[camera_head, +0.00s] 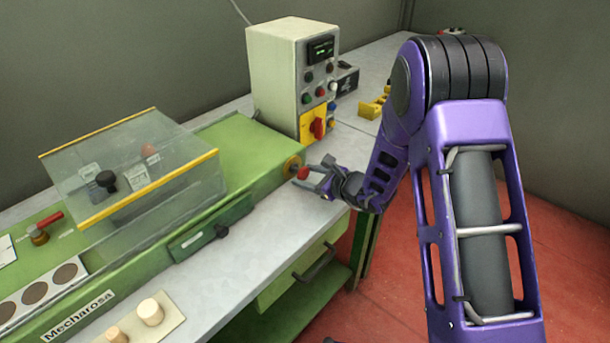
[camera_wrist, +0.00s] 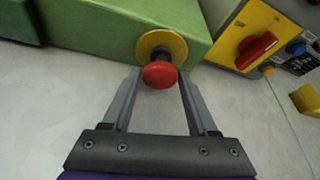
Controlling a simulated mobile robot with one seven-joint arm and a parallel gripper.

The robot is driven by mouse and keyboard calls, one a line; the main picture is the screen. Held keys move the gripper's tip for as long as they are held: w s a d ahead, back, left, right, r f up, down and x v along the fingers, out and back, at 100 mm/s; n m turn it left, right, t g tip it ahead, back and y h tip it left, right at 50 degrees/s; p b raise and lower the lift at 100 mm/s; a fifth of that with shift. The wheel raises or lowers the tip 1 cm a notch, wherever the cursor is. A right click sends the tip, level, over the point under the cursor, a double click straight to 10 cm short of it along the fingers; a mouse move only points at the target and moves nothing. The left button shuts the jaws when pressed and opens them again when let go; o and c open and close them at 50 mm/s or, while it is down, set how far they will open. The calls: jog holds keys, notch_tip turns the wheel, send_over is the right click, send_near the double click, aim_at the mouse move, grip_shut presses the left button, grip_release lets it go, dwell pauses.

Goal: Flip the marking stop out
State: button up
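A red round knob (camera_wrist: 160,75) sits on a short dark stem in a yellow disc (camera_wrist: 161,45) on the end face of the green machine. It also shows in the head view (camera_head: 303,173). A red-handled lever (camera_head: 48,222) stands on the machine's left part. No part is labelled as the marking stop, so I cannot tell which it is.
A clear guard with a yellow edge (camera_head: 160,184) covers the machine's middle. A control box (camera_head: 292,75) with a red switch on a yellow plate (camera_wrist: 256,48) stands close behind my gripper. The grey bench (camera_head: 270,235) is clear nearby.

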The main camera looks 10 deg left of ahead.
jog(key=shift+o, duration=1.4)
jog(key=v, duration=1.7)
jog(key=shift+d, duration=0.25)
jog(key=shift+s+r, duration=0.1)
